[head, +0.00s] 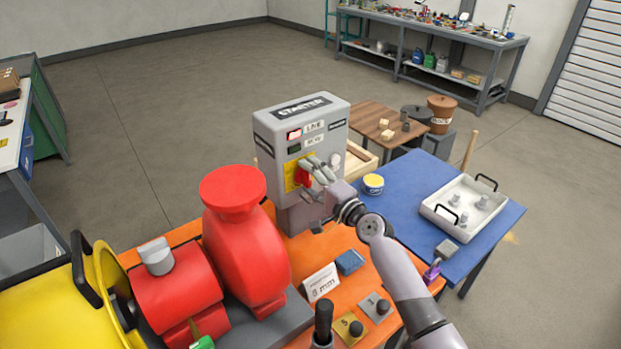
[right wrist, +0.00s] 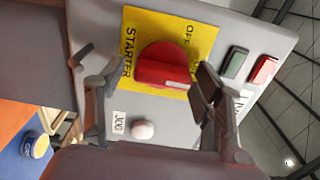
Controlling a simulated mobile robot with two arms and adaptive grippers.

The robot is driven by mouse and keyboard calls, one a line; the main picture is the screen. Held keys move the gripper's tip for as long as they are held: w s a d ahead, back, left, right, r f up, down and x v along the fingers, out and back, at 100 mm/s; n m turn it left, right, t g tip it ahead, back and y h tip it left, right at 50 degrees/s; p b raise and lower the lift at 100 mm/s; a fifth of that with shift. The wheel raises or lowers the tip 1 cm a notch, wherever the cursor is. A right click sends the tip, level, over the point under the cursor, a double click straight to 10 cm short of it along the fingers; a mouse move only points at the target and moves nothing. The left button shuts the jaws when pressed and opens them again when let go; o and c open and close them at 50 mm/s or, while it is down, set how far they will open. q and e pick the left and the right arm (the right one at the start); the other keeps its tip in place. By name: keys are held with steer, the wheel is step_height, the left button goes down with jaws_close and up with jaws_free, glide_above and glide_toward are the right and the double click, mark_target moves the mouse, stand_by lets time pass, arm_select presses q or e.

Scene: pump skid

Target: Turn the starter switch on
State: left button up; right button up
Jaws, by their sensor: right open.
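The starter box (head: 268,122) is grey and stands at the back of the orange bench. Its starter switch is a red rotary knob (right wrist: 160,66) on a yellow plate (right wrist: 205,37) marked STARTER. The knob's white mark points right in the right wrist view, toward the two indicator windows. In the head view the knob (head: 301,177) is partly hidden by my right gripper (head: 318,172). My right gripper (right wrist: 155,88) is open in front of the box, one finger to each side of the knob. I cannot tell whether either finger touches it. My left gripper is not in view.
A red indicator (right wrist: 264,69) and a dark green one (right wrist: 235,62) sit beside the plate. A white button (right wrist: 143,130) is labelled JOG. A red pump (head: 240,235) stands left of the box. A blue table (head: 415,185) with a tray (head: 447,222) is at right.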

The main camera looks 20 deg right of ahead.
steer(key=shift+s, duration=0.15)
steer(key=v, duration=1.1)
steer(key=shift+s, duration=0.35)
steer(key=shift+d, duration=0.1)
